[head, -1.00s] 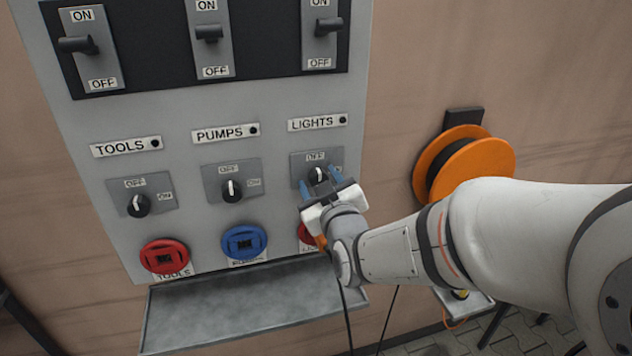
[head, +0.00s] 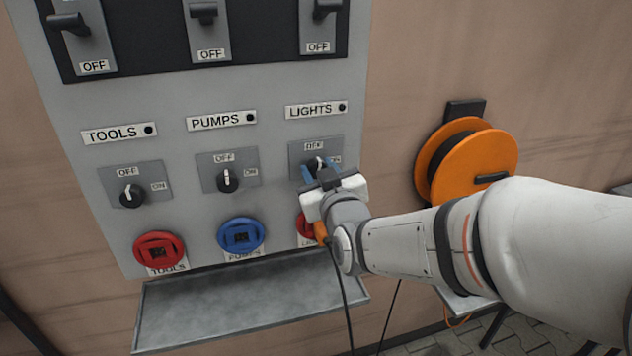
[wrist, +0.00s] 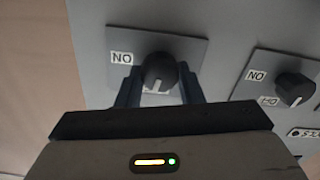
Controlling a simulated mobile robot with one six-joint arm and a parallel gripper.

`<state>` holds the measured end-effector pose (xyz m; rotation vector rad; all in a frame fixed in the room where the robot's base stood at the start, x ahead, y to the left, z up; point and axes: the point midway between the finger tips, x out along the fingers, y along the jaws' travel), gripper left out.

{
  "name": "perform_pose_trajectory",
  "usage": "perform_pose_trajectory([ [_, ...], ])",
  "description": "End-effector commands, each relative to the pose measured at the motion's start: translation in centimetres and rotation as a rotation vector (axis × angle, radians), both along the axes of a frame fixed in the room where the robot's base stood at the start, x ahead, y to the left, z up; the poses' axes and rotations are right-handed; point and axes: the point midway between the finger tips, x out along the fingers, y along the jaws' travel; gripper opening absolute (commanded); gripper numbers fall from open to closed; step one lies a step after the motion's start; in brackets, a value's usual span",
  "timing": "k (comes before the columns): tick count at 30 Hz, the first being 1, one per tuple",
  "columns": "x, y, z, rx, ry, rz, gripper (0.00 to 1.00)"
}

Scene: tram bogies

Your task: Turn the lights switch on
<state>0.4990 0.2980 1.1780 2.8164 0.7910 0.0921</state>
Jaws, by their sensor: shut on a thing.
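The lights switch (head: 317,163) is a black rotary knob with a white mark on a grey plate. Its OFF label is at the top and its ON label at the right, partly hidden by my gripper. In the wrist view the knob (wrist: 159,70) sits between the two blue fingers, and its white mark points down, away from the ON label at its left and apparently towards OFF. My gripper (head: 321,175) is shut on the knob; it also shows in the wrist view (wrist: 158,84). The LIGHTS sign (head: 311,111) is above, with a dark dot.
The pumps knob (head: 227,180) and tools knob (head: 131,195) are to the left. Large lever switches (head: 204,13) are above. Red (head: 159,251) and blue (head: 241,236) sockets sit below, over a metal tray (head: 236,303). An orange cable reel (head: 478,165) hangs at the right.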

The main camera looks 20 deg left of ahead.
Motion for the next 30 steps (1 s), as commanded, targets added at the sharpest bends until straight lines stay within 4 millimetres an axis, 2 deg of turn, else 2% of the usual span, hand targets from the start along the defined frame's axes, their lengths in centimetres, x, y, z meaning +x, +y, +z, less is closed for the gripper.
perform_pose_trajectory([
  [1,-0.1,0.0,-1.1,0.028,0.021,0.002,0.11],
  [4,-0.11,-0.01,-1.23,0.104,0.067,0.002,0.11],
  [30,-0.02,0.02,-1.3,0.807,0.505,0.001,0.11],
])
